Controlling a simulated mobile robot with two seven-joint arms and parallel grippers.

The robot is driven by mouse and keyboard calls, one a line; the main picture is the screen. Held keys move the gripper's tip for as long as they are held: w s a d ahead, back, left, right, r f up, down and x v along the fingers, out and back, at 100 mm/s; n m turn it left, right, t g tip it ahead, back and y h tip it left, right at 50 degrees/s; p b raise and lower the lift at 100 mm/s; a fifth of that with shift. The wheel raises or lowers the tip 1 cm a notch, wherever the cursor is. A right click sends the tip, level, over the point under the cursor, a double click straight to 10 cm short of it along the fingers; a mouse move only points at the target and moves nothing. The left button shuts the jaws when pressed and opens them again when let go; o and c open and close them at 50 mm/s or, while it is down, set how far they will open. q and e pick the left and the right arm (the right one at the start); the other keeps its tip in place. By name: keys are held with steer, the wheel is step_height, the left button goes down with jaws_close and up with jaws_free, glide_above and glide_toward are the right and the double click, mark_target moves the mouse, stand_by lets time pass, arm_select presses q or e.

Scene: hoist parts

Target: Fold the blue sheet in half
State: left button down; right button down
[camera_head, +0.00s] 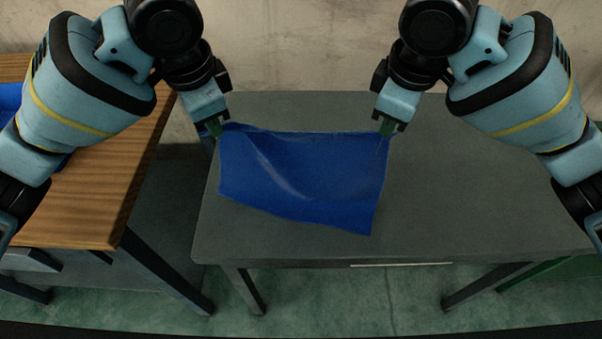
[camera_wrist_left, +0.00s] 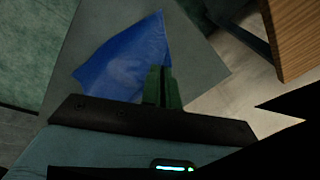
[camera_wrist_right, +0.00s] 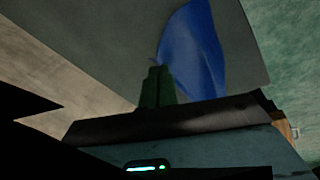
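The blue sheet (camera_head: 300,180) is on the grey table (camera_head: 480,190), with its far edge raised between my two grippers and creases running across it. My left gripper (camera_head: 216,130) is at the sheet's far left corner; in the left wrist view its green fingers (camera_wrist_left: 162,88) are together at the edge of the sheet (camera_wrist_left: 130,60). My right gripper (camera_head: 387,127) is at the far right corner; in the right wrist view its green fingers (camera_wrist_right: 157,85) are together beside the sheet (camera_wrist_right: 195,50). Both look shut on the sheet's corners, though the pinched cloth is mostly hidden.
A wooden table (camera_head: 90,190) stands to the left, with another blue thing (camera_head: 10,100) partly hidden behind my left arm. A concrete wall (camera_head: 300,45) is behind the grey table. The grey table's right side is clear.

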arm_select(q)
steer(key=shift+w+a, duration=0.1)
steer(key=shift+w, duration=0.3)
arm_select(e)
steer(key=shift+w+d+f, duration=0.1)
steer(key=shift+w, duration=0.3)
arm_select(q)
steer(key=shift+s, duration=0.1)
arm_select(e)
steer(key=shift+s, duration=0.1)
arm_select(q)
steer(key=shift+f, duration=0.1)
